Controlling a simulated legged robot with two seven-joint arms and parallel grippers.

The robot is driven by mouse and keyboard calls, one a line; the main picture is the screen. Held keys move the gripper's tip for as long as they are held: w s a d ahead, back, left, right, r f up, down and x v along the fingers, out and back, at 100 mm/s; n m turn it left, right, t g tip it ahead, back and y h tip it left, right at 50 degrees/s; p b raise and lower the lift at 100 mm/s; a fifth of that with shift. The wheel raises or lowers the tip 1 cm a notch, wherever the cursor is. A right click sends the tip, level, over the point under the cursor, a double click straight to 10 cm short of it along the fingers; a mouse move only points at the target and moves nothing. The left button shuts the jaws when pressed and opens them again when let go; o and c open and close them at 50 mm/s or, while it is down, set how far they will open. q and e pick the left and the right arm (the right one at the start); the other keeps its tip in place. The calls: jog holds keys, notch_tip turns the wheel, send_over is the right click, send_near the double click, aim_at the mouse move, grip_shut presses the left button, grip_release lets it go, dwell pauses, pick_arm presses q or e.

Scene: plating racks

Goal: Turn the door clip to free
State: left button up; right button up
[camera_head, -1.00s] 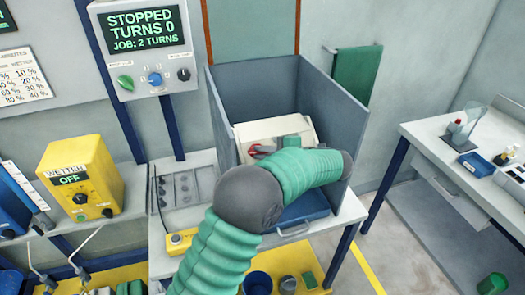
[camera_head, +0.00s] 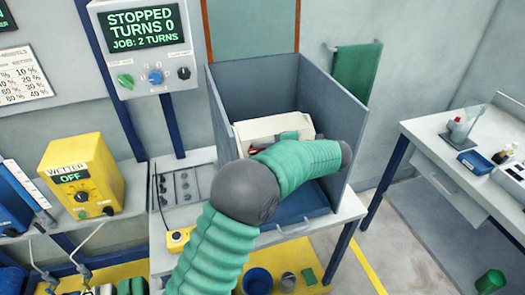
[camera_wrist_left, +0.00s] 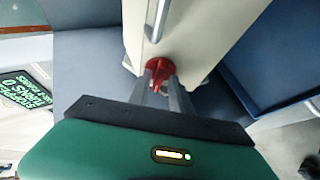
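The door clip (camera_wrist_left: 158,68) is a red round piece with a narrow tab, on the edge of a cream-white box in the left wrist view. My left gripper (camera_wrist_left: 160,82) has its two grey fingers on either side of the red tab. A gap shows between the fingers, but whether they press on the tab is unclear. In the head view the cream box (camera_head: 272,128) stands inside a grey open-front enclosure. My green left arm covers its lower front, and only a little red shows beside the hand. My right gripper is not in view.
Grey enclosure walls (camera_head: 342,115) stand close around the box. A blue surface (camera_head: 305,203) lies below my forearm. A control panel (camera_head: 145,45) reads STOPPED, TURNS 0, JOB: 2 TURNS. A yellow wetter unit (camera_head: 80,182) reads OFF at left. A side table stands at right.

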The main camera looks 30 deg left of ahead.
pick_arm(q)
jog(key=shift+o, duration=0.4)
jog(key=shift+r, duration=0.1)
jog(key=shift+d+r, duration=0.15)
jog(key=shift+d, duration=0.15)
jog(key=v, duration=1.6)
jog(key=shift+p, duration=0.35)
jog(key=shift+w+d, duration=0.1)
